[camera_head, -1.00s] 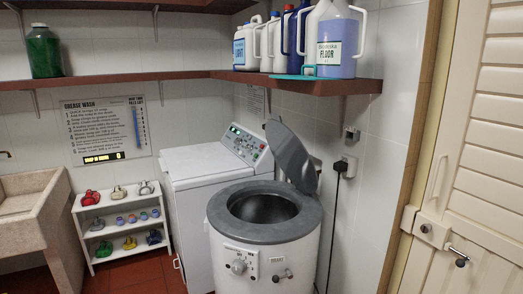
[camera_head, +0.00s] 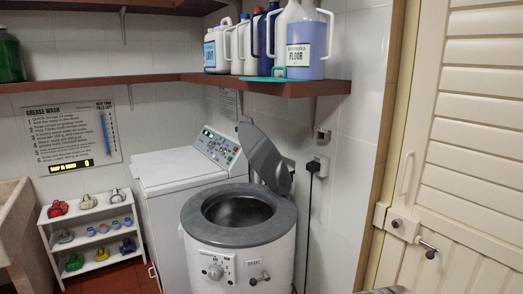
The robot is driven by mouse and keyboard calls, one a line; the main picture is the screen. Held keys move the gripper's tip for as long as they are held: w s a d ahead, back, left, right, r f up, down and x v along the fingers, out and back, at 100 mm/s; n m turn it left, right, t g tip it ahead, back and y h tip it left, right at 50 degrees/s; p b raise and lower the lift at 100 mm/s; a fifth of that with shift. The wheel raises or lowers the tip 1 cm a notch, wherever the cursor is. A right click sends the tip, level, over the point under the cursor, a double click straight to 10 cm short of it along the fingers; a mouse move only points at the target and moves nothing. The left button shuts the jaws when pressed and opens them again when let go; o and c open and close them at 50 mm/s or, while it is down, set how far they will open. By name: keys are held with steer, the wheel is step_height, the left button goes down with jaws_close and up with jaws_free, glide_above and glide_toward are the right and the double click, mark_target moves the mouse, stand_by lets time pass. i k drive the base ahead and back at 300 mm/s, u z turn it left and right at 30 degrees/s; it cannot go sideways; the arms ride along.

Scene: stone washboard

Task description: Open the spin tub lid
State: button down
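The spin tub (camera_head: 238,262) is a white round drum with a grey top rim, standing in front of the white washing machine. Its opening is uncovered and the dark inside shows. The grey spin tub lid (camera_head: 263,157) stands raised and tilted at the back right of the rim, close to the tiled wall. A dial (camera_head: 215,271) and a small dark-tipped handle (camera_head: 259,279) are on the tub's front. My gripper cannot be made out; only a small grey piece shows at the bottom edge, right of the tub, and I cannot tell what it is.
A white washing machine (camera_head: 168,171) stands behind and left of the tub. A red-brown shelf (camera_head: 265,86) with several bottles hangs above. A small white rack (camera_head: 101,249) and stone sink (camera_head: 18,228) are left. A cream louvred door (camera_head: 478,140) is right.

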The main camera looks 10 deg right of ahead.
mark_target(263, 156)
steer(key=z, duration=0.05)
steer(key=i, duration=0.95)
steer(key=u, duration=0.1)
